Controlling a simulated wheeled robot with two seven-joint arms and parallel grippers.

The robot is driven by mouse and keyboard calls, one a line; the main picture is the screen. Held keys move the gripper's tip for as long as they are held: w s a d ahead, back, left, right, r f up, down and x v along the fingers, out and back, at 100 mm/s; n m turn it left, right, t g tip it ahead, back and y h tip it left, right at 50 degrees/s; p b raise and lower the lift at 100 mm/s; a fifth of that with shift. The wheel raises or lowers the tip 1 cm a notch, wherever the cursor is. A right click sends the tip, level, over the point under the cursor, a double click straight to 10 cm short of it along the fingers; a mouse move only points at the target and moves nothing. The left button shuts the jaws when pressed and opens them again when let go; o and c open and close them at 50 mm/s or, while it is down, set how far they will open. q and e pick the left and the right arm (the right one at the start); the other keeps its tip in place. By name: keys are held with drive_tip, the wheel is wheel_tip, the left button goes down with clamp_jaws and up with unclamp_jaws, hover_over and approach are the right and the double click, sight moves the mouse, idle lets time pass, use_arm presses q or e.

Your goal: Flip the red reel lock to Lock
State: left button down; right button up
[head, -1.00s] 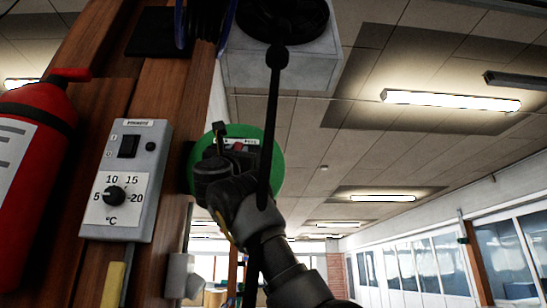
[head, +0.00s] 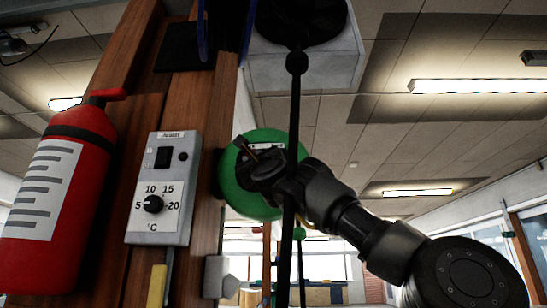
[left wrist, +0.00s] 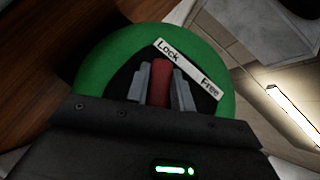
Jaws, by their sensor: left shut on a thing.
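The green round reel (head: 232,190) is mounted on the side of the wooden post. In the left wrist view its green rim (left wrist: 95,58) surrounds a black centre with the red lock lever (left wrist: 161,78). A white label (left wrist: 188,70) reads Lock at its left end and Free at its right end. The lever's tip lies at the Lock end. My left gripper (left wrist: 160,90) is shut on the lever, a grey finger on each side. In the head view the left gripper (head: 262,168) covers much of the reel face. My right gripper is not in view.
A red fire extinguisher (head: 62,185) and a grey thermostat box (head: 160,188) are on the post left of the reel. A white box (head: 305,70) with a black round part is above. A dark rod (head: 290,220) runs down in front of the reel.

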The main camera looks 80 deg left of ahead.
use_arm(q)
drive_tip(key=shift+d+r+n, duration=0.1)
drive_tip(key=shift+n, duration=0.2)
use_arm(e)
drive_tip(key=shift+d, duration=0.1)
use_arm(q)
drive_tip(key=c, duration=1.5)
unclamp_jaws()
drive_tip(key=shift+s, duration=0.1)
drive_tip(key=o, duration=0.3)
drive_tip(key=shift+s+d, duration=0.1)
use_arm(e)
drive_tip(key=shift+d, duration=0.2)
use_arm(q)
drive_tip(key=b+v, duration=0.6)
drive_tip(key=v, duration=0.4)
drive_tip(key=shift+d+f, duration=0.25)
drive_tip(key=shift+d, duration=0.05)
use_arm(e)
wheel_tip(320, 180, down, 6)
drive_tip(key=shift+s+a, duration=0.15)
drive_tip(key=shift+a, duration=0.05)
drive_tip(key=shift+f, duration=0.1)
